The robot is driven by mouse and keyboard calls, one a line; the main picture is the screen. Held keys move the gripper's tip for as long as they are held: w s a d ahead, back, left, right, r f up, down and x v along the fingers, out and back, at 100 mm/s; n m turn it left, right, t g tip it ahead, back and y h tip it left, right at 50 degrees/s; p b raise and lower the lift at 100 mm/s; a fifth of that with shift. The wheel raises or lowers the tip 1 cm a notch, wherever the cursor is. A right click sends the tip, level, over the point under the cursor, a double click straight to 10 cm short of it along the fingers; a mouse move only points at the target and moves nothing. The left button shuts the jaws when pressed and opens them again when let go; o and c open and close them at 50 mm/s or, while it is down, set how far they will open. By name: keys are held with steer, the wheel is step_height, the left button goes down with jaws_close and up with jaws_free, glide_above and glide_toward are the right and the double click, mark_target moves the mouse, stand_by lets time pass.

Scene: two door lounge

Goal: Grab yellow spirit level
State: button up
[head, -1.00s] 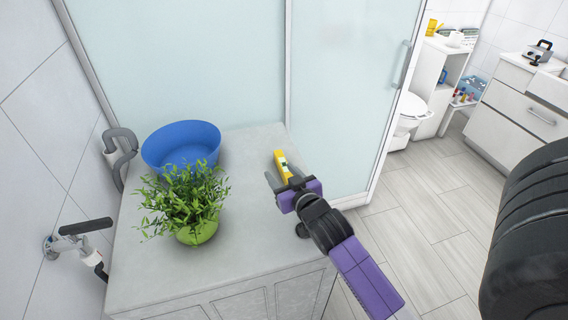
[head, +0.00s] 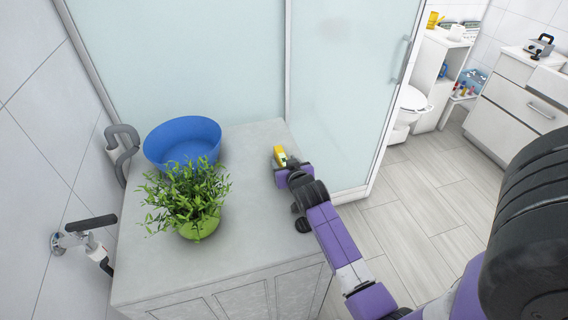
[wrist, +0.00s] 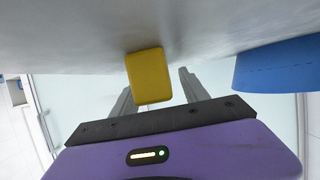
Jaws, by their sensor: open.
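The yellow spirit level (head: 280,154) lies on the grey cabinet top near its right edge, and its near part is hidden by my gripper in the head view. In the wrist view its yellow end (wrist: 149,76) shows between the two grey fingers. My gripper (head: 279,163) is open, with its fingers low at the counter and one on each side of the level. In the wrist view my gripper (wrist: 156,88) has a gap between the level and the right finger. Contact with the left finger cannot be told.
A blue basin (head: 183,143) and a leafy plant in a green pot (head: 200,225) stand on the left of the grey cabinet top (head: 245,235). A frosted glass panel (head: 190,60) rises behind. The counter between plant and gripper is clear.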

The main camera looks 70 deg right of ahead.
jaws_close()
steer(key=shift+r, duration=0.1)
stand_by(0.4)
